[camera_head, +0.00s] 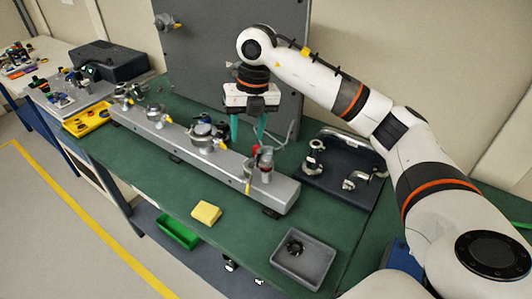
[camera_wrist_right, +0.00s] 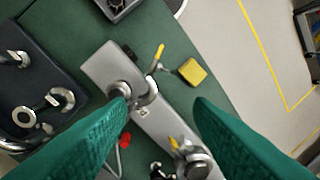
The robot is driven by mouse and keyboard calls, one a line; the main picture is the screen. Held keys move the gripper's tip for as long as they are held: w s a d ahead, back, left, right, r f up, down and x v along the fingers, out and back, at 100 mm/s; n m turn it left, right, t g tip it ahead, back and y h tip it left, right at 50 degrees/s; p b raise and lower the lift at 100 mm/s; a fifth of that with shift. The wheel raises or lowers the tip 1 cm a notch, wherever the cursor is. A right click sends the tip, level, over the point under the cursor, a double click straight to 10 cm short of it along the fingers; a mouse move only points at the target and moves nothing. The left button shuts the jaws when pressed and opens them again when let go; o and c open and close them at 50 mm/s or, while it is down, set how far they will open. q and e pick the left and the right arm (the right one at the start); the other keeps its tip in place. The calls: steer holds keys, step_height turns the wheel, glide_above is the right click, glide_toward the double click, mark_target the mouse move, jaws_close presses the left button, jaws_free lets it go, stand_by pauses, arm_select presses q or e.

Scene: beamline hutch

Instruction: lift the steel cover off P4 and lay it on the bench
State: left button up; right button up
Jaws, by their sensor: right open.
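A long grey steel bar (camera_head: 222,160) on the green bench carries several clamped ports with yellow handles; no label is readable, so I cannot tell which is P4. The port (camera_head: 264,174) at the right end has a red part near its top. It seems to show in the wrist view as a round fitting (camera_wrist_right: 121,90) beside the left finger. Another port with a round top (camera_head: 203,130) stands to its left. My right gripper (camera_head: 246,137) points down above the bar between these two ports, its green fingers (camera_wrist_right: 162,103) open and empty. My left gripper is not in view.
A dark tray (camera_head: 320,182) with metal fittings lies behind the bar's right end. A grey bin (camera_head: 318,262) with a black part and a yellow block (camera_head: 206,212) lie in front. Bench between them is bare. An upright grey panel (camera_head: 205,45) stands behind.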

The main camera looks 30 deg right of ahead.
steer(key=d+r+m+h, duration=0.1)
steer(key=d+h, duration=0.1)
steer(key=d, duration=0.2)
steer(key=p, duration=0.2)
glide_above(266, 158)
steer(key=f, duration=0.4)
steer(key=shift+s+a+f, duration=0.15)
steer(key=shift+a+f, duration=0.2)
steer(key=shift+f, duration=0.6)
steer(key=shift+d+f+p, duration=0.15)
steer(key=shift+f+p, duration=0.2)
steer(key=shift+p, duration=0.05)
steer(key=f, duration=0.1)
steer(key=f+p, duration=0.2)
steer(key=shift+d+f, duration=0.25)
steer(key=shift+f, duration=0.5)
steer(key=c, duration=0.8)
